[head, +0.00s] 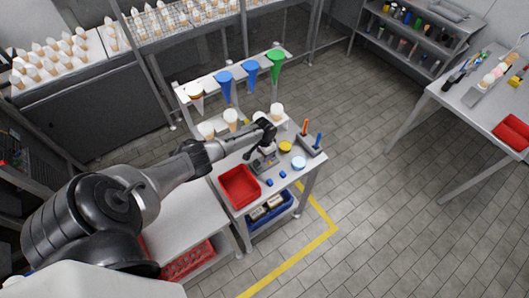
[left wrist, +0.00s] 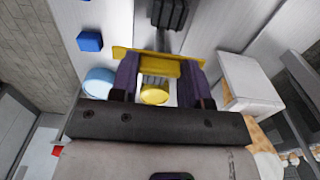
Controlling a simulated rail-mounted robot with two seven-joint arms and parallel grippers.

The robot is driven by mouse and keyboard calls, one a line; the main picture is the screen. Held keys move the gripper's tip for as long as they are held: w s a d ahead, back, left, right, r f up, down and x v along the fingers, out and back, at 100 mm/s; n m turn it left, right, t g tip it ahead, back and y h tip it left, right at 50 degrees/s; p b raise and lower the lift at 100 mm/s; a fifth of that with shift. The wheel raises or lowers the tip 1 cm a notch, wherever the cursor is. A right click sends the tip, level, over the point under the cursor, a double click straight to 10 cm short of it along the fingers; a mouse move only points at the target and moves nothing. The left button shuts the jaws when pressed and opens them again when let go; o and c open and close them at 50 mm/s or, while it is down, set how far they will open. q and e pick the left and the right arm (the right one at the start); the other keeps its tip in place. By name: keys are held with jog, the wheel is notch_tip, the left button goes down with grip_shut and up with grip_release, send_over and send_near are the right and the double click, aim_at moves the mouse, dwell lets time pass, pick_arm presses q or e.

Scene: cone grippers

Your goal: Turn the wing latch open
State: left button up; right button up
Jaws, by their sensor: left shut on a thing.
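My left gripper (head: 262,153) reaches from the left over the small work table in the head view, pointing down at a small grey fixture (head: 265,166). In the left wrist view my gripper (left wrist: 158,72) has dark purple fingers on either side of the middle of a yellow bar (left wrist: 150,57), which seems to be the wing latch. The bar's ends stick out past both fingers, and a dark ribbed part shows beyond it. The fingers are shut on the bar. In the head view the arm hides most of the latch, so its turn angle cannot be told. My right gripper is not in view.
A yellow tub (head: 285,146) and a light-blue-topped tub (head: 298,163) stand close by. Two blue blocks (head: 283,174) lie in front, with a red tray (head: 240,187) at left. A tool holder (head: 311,147) stands at right. Coloured cones (head: 275,66) hang in a rack behind.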

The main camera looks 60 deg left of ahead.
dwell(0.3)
pick_arm(q)
jog(key=o, duration=0.9)
jog(key=shift+r, duration=0.1)
notch_tip(320, 180, up, 14)
jog(key=shift+f, duration=0.2)
dwell(0.5)
